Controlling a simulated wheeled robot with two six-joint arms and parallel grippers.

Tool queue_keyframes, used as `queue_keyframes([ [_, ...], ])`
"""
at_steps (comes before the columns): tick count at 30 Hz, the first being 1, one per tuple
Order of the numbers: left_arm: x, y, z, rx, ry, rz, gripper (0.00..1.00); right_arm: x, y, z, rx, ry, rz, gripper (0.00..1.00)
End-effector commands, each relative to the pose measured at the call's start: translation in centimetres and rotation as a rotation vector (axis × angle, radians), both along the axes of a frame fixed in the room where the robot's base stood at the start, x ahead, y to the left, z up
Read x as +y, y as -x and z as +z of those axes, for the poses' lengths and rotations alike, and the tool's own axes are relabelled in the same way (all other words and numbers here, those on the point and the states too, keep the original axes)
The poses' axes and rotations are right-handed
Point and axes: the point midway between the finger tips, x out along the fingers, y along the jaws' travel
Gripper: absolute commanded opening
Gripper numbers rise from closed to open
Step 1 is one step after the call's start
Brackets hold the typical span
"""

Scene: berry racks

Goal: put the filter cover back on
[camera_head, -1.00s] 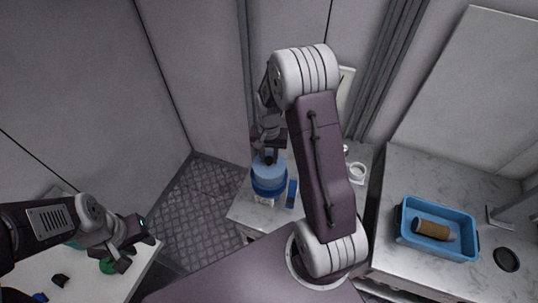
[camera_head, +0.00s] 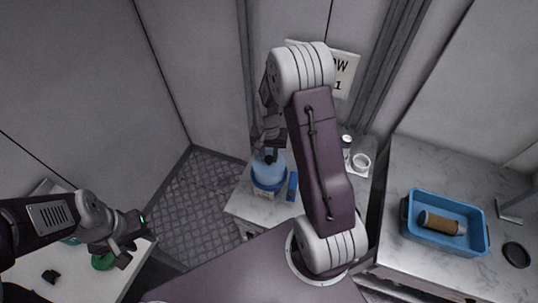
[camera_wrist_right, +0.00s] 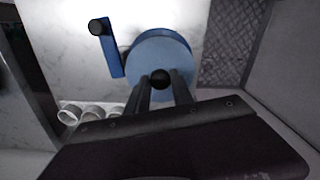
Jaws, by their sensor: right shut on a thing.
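The filter cover (camera_head: 268,165) is a light blue round cap with a black knob, on or just above a darker blue filter housing (camera_head: 268,188) on the marble counter. I cannot tell whether it is fully seated. My right gripper (camera_head: 269,152) points down and is shut on the cover's knob. In the right wrist view the cover (camera_wrist_right: 160,52) is seen from above, with the knob between the fingertips (camera_wrist_right: 161,80). It hides most of the housing. My left gripper (camera_head: 130,250) is open and empty over the white table at the lower left.
A blue tray (camera_head: 446,246) holding a brown-and-white cylinder is on the right counter, near a black disc (camera_head: 516,255). A green round thing (camera_head: 103,261) lies near my left gripper.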

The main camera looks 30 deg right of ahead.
Motion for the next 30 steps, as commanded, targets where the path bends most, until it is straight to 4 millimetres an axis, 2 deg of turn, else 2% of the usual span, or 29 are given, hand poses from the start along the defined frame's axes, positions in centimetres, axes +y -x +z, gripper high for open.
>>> queue_keyframes([
  [14, 0.0, 0.0, -0.3, 0.000, 0.000, 0.000, 0.36, 0.0, 0.0, -0.5, -0.001, 0.001, 0.000, 0.00],
  [15, 0.0, 0.0, -0.3, 0.000, 0.000, 0.000, 0.36, 0.0, 0.0, -0.5, -0.001, 0.001, 0.000, 0.33],
  [17, 0.0, 0.0, -0.2, 0.000, 0.000, 0.000, 0.36, 0.0, 0.0, -0.5, -0.001, 0.001, 0.000, 0.50],
  [18, 0.0, 0.0, -0.2, 0.000, 0.000, 0.000, 0.36, 0.0, 0.0, -0.5, -0.001, 0.001, 0.000, 0.53],
  [26, 0.0, 0.0, -0.3, 0.000, 0.000, 0.000, 0.36, 0.0, 0.0, -0.5, 0.000, 0.000, 0.000, 0.53],
  [30, 0.0, 0.0, -0.6, 0.000, 0.000, 0.000, 0.36, 0.0, -0.1, 0.9, -0.005, 0.001, 0.000, 0.53],
])
